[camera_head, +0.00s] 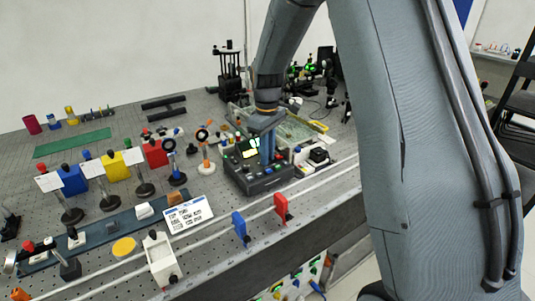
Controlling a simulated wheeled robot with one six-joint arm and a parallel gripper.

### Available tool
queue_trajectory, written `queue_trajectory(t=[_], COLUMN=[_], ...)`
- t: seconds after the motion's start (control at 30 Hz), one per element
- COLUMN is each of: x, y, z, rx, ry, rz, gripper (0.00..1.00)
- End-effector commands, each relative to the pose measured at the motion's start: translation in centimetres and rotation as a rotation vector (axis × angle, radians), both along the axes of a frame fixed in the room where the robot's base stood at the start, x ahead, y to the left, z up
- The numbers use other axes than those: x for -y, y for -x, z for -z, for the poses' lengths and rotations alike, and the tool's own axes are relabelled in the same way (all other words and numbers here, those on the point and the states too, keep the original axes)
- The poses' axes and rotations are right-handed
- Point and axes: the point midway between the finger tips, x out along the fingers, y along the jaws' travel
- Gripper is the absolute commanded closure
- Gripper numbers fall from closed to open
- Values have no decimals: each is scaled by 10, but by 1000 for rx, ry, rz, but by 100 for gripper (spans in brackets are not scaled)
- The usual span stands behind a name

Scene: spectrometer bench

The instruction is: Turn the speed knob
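A dark control box (262,184) with a small lit screen, coloured buttons and knobs stands near the front of the bench, at the middle of the picture. My arm comes down from the top, and my gripper (267,156) points down over the box's top panel. The fingers look very near or at the panel; I cannot tell whether they touch it. I cannot pick out the speed knob; the gripper hides part of the panel. The gap between the fingers is too small to make out.
Left of the box stand lens mounts (206,148), blue, yellow and red blocks (113,167), and a white printed card (188,214). A clear tray (296,132) lies behind. Blue (239,226) and red (281,208) clips stand at the front rail. My arm blocks the right side.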

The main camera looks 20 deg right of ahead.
Motion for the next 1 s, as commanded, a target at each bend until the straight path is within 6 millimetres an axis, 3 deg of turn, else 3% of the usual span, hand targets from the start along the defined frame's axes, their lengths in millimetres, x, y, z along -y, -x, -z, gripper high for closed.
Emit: queue_trajectory(t=[0.37,1.0], x=[-1,-1], y=[0,-1], z=[-1,-2], rx=[0,4], ry=[0,-2], rz=[99,668], gripper=[100,100])
